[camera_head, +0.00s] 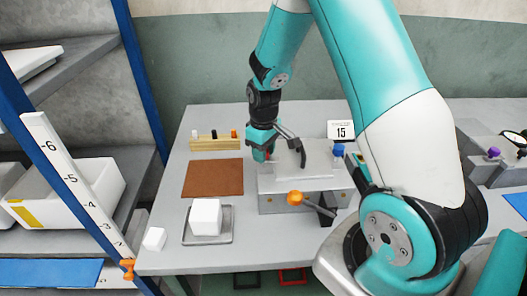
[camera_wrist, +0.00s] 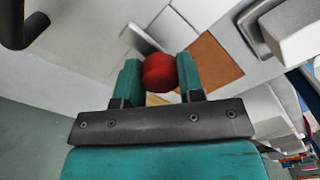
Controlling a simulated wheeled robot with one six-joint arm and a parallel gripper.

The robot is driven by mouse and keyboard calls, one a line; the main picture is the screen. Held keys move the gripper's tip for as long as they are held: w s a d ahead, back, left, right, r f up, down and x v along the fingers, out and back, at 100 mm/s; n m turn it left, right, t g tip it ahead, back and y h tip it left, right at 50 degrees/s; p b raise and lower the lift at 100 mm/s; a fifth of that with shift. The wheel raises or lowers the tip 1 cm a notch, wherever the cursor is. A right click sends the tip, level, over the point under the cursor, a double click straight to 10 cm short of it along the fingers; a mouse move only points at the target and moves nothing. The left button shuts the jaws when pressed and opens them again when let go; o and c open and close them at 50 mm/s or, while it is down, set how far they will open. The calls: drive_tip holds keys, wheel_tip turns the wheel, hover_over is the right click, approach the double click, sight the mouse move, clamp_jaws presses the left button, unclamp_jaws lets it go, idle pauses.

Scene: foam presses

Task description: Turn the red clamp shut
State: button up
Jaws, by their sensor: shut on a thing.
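The red clamp (camera_wrist: 159,72) shows in the wrist view as a round red knob between the two teal fingers of my gripper (camera_wrist: 160,78). The fingers are shut on it, one on each side. In the head view my gripper (camera_head: 262,154) reaches down at the left rear of the grey press (camera_head: 285,203), and only a little red shows there. The rest of the clamp is hidden, so I cannot tell how far it is turned. The press has a black bent handle (camera_head: 292,142) on top, an orange-knobbed lever (camera_head: 296,198) in front and a blue knob (camera_head: 338,150) at right.
A brown mat (camera_head: 212,178) lies left of the press, with a wooden rack (camera_head: 214,144) behind it. A metal tray (camera_head: 188,240) holds a white block (camera_head: 206,216). A small white cube (camera_head: 154,239) is near the table's front left corner. A sign "15" (camera_head: 341,130) stands behind.

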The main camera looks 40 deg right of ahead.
drive_tip(key=shift+n, duration=0.6)
drive_tip(key=o, duration=0.9)
wheel_tip(320, 180, up, 18)
drive_tip(key=shift+f+b, duration=0.25)
drive_tip(key=shift+b, duration=0.85)
drive_tip(key=s+a+y, duration=0.1)
drive_tip(key=s+a, duration=0.6)
drive_tip(key=s+a+r+n+y, duration=0.1)
drive_tip(key=s+a, duration=0.6)
drive_tip(key=a, duration=0.1)
drive_tip(key=s+a+n+y, duration=0.1)
drive_tip(key=s+a+y, duration=0.1)
drive_tip(key=s+a, duration=0.5)
drive_tip(key=shift+s+a+r, duration=0.15)
drive_tip(key=shift+s+r, duration=0.05)
drive_tip(key=shift+s, duration=0.4)
